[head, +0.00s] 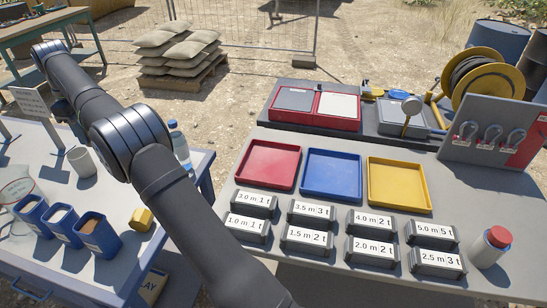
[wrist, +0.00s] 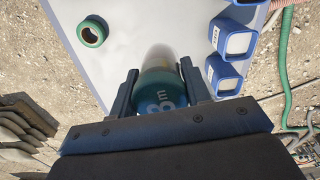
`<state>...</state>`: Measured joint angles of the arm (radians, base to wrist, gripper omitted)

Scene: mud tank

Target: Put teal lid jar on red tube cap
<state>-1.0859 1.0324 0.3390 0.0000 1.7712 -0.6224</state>
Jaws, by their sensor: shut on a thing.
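My gripper (wrist: 158,70) is shut on a teal-topped jar (wrist: 160,92) in the wrist view, with a finger on either side of it. White marks like "8 m" show on its teal face, and its far end looks pale and blurred. A white tube-like container with a red cap (head: 498,236) stands upright at the right end of the grey table in the head view. My gripper's distance from it cannot be told.
Red (head: 268,184), blue (head: 308,192) and yellow (head: 372,204) trays lie on the grey table, looking empty. Several labelled blocks (head: 311,213) stand in front of them. Blue bins (head: 64,239) and a cup (head: 82,162) are on the left table. A green ring (wrist: 92,42) shows in the wrist view.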

